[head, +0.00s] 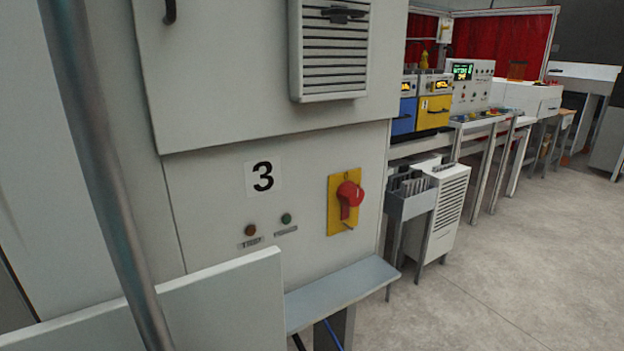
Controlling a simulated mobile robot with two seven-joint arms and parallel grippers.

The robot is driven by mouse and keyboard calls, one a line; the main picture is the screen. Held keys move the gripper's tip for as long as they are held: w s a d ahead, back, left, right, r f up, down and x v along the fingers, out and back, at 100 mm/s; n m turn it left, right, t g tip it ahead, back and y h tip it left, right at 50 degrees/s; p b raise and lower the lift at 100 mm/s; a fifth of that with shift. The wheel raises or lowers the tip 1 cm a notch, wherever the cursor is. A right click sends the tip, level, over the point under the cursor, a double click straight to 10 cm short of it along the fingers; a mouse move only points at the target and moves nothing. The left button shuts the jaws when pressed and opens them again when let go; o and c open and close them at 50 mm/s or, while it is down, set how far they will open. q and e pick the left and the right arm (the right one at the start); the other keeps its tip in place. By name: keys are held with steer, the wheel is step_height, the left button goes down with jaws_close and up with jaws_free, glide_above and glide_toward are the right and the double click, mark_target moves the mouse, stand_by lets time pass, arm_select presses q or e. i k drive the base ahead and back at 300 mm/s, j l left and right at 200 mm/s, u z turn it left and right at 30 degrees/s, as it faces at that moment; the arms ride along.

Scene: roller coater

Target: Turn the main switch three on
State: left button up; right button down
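The main switch three is a red rotary knob (349,195) on a yellow plate (336,222), set in the front of a light grey cabinet (225,215). The knob's handle hangs roughly vertical, slightly tilted. A black number 3 label (263,178) is to the left of the switch. Below the label are a reddish-brown round light or button (250,230) and a green one (286,218), each with a small tag underneath. Neither of my grippers is in view.
A grey ledge (345,290) juts out below the switch. A pale panel (215,310) and a metal pole (105,190) stand in front at the left. Blue and yellow machines (434,112) and benches line the right. The floor (510,270) at right is clear.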

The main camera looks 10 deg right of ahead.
mark_target(349, 193)
steer(key=i+l+u, duration=0.15)
steer(key=l, duration=0.9)
steer(key=i+l+u, duration=0.15)
steer(key=l, duration=0.9)
steer(key=l+u, duration=0.1)
steer(key=l, duration=1)
